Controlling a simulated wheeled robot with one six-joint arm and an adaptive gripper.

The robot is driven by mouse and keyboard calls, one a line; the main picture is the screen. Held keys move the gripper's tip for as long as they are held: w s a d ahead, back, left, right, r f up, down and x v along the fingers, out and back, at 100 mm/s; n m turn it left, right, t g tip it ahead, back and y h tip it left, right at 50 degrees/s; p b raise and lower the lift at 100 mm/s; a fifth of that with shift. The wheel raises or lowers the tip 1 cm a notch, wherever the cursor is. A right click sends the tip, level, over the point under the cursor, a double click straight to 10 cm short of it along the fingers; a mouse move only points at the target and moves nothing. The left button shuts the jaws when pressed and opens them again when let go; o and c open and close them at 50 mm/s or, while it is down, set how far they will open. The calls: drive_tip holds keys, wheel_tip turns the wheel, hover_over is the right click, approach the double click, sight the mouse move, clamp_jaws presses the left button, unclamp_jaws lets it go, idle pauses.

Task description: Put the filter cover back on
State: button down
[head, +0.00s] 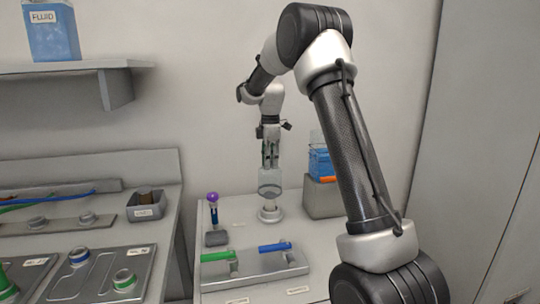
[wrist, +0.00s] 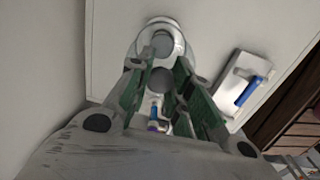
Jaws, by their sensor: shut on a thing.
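The filter cover (head: 270,183) is a clear, see-through cup with a dark lower rim. My gripper (head: 270,160) points straight down and is shut on its top. The cover hangs upright just above a round whitish filter base (head: 270,213) on the bench; I cannot tell whether they touch. In the wrist view my gripper (wrist: 161,68) has its green-padded fingers on either side of a grey round part, with the clear cover (wrist: 143,42) beyond the fingertips. The base partly shows through the cover.
A valve block with a green handle (head: 218,256) and a blue handle (head: 275,246) stands in front. A purple-topped item (head: 212,200) is to the left. A blue fluid container (head: 320,162) on a grey block (head: 323,198) stands close to the right. The wall is behind.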

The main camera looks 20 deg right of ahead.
drive_tip(key=shift+f, duration=4.35)
drive_tip(key=shift+s+f, duration=0.1)
drive_tip(key=shift+f, duration=0.15)
drive_tip(key=c, duration=1.2)
unclamp_jaws()
drive_tip(key=shift+o, duration=0.4)
drive_tip(key=o, duration=0.4)
drive_tip(key=shift+r, duration=3.5)
